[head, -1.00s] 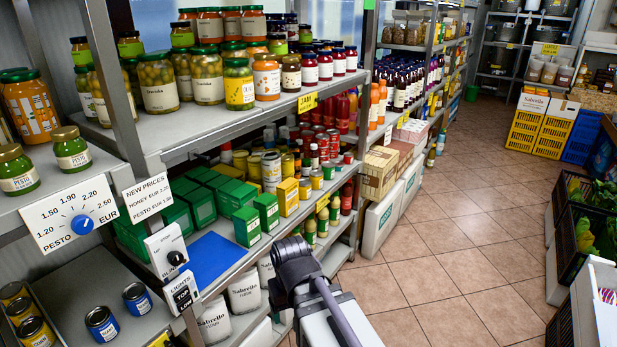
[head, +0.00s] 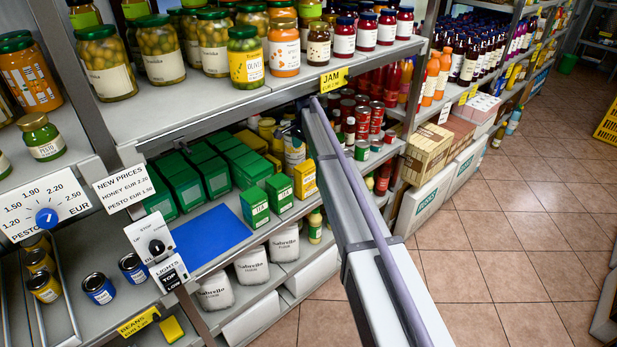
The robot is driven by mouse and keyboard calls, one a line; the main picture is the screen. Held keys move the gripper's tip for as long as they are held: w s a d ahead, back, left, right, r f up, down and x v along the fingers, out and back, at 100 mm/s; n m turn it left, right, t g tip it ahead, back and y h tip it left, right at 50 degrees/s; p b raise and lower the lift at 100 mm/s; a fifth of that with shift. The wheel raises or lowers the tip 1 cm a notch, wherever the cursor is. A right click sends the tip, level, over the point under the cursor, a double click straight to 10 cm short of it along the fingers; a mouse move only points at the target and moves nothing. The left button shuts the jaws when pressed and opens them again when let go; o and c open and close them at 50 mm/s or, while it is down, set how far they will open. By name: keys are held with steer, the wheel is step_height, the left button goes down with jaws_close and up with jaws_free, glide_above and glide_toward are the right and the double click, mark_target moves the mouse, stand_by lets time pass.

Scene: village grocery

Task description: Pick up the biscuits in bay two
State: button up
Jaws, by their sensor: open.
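No package in view has a readable biscuits label, and I cannot tell which bay is bay two. A yellow box (head: 305,180) stands on the middle shelf (head: 282,226), right of the green tea boxes (head: 255,206). More yellow boxes (head: 250,141) stand further back. My arm reaches from the lower right into the space under the jam shelf, above the yellow boxes and cans. Its far end is dark and partly hidden by the shelf edge. I cannot make out my gripper's fingers or anything held.
A blue mat (head: 210,240) lies bare on the shelf, left of the tea. Red cans (head: 375,118) stand right of my arm. The jam shelf (head: 240,100) with jars overhangs the space. A post (head: 110,110) stands at left. The tiled floor (head: 490,260) is clear.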

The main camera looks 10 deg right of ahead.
mark_target(307, 172)
steer(key=f+b, duration=1)
steer(key=f, duration=0.1)
steer(key=shift+s+d+f+b, duration=0.15)
steer(key=shift+d+b, duration=0.1)
steer(key=shift+b, duration=0.1)
steer(key=shift+r, duration=0.25)
steer(key=c, duration=1.1)
